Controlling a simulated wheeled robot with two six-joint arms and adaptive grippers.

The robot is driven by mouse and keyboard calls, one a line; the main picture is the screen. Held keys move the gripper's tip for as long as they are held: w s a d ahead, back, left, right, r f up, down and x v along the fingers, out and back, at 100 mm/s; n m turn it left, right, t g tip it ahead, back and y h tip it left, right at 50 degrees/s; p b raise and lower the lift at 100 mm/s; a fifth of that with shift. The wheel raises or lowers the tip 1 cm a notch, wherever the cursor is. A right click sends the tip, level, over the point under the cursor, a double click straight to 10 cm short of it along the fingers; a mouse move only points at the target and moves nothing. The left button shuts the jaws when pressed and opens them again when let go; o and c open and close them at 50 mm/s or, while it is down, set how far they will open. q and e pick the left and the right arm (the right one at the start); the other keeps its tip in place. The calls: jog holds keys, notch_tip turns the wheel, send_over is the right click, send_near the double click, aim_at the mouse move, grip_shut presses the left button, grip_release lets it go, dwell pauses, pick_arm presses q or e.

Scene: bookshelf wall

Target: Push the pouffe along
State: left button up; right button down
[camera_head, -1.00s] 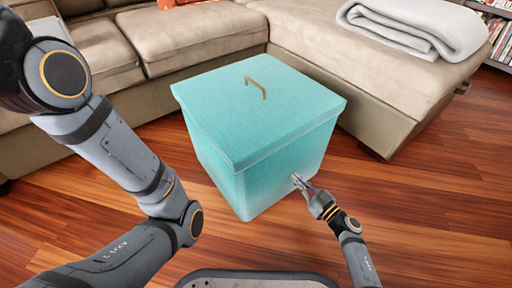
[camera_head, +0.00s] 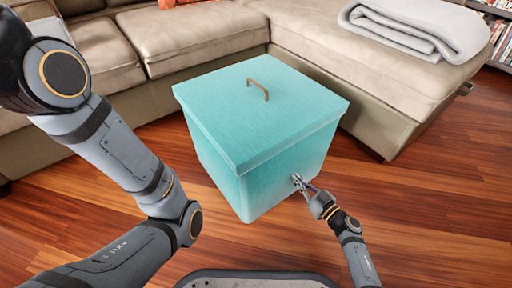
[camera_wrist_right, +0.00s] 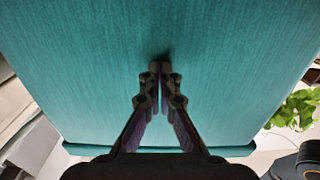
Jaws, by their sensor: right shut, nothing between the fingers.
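The pouffe (camera_head: 258,118) is a turquoise, box-shaped seat with a lid and a brown handle on top. It stands on the wooden floor in the middle of the head view. My right gripper (camera_head: 297,180) is shut and empty, with its fingertips at the lower part of the pouffe's near right face. In the right wrist view the closed fingertips (camera_wrist_right: 160,68) are against or very close to the turquoise face (camera_wrist_right: 85,70), which fills most of the picture. My left arm comes in from the left, but its gripper is out of the picture.
A beige corner sofa (camera_head: 190,45) stands close behind the pouffe and runs along its right. A folded white blanket (camera_head: 415,28) lies on the sofa. Bookshelves show at the top right. Wooden floor (camera_head: 430,200) is clear at the right.

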jog(key=s+d+r+p, duration=0.2)
jog(key=s+d+p, duration=0.1)
jog(key=s+p, duration=0.1)
jog(key=shift+s+d, duration=0.3)
jog(key=shift+s, duration=0.05)
